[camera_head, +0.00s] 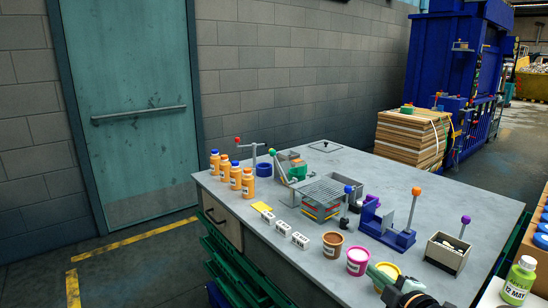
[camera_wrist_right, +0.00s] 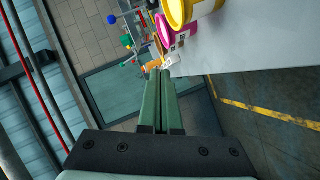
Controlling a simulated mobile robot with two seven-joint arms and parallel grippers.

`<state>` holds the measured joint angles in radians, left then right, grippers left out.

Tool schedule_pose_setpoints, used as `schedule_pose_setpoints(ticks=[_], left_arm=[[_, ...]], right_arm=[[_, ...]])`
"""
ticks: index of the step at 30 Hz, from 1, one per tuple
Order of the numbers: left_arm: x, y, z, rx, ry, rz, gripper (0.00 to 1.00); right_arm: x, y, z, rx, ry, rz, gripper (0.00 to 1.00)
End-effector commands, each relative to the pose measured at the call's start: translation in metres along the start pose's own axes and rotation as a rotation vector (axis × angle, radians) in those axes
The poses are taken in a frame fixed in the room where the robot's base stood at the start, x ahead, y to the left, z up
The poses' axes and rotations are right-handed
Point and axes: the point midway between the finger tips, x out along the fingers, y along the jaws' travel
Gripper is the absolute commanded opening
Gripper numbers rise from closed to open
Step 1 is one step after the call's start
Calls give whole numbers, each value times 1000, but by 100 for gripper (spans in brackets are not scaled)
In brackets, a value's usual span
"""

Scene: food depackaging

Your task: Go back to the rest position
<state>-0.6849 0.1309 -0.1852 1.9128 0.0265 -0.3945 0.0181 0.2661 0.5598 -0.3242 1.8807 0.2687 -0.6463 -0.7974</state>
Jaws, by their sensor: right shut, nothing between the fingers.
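My right gripper (camera_head: 376,270) is at the bottom of the head view, beside and partly in front of the yellow tub (camera_head: 391,269), near the table's front edge. In the right wrist view its two green fingers (camera_wrist_right: 155,88) lie together with nothing between them. The yellow tub (camera_wrist_right: 189,8) and pink tub (camera_wrist_right: 181,29) stand beyond the fingertips there. Whether the gripper touches the yellow tub I cannot tell. My left gripper is in neither view.
The grey table (camera_head: 345,165) carries the pink tub (camera_head: 357,261), brown tub (camera_head: 333,244), several orange bottles (camera_head: 236,176), white labelled blocks (camera_head: 283,228), a wire-topped rack (camera_head: 322,197), a blue fixture (camera_head: 387,226) and a grey bin (camera_head: 447,252). A green bottle (camera_head: 519,281) stands at right. The table's back is mostly clear.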

Motion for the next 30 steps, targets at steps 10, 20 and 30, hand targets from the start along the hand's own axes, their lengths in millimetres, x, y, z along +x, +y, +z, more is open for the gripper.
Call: schedule_pose_setpoints(ticks=[10, 20, 30], left_arm=[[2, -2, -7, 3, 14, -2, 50], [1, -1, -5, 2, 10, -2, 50], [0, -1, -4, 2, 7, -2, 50]], right_arm=[[-103, -168, 3, 555, -322, -348, 0], [-218, -245, 13, 940, -719, -492, 0], [-255, -280, 18, 1100, -863, -492, 0]])
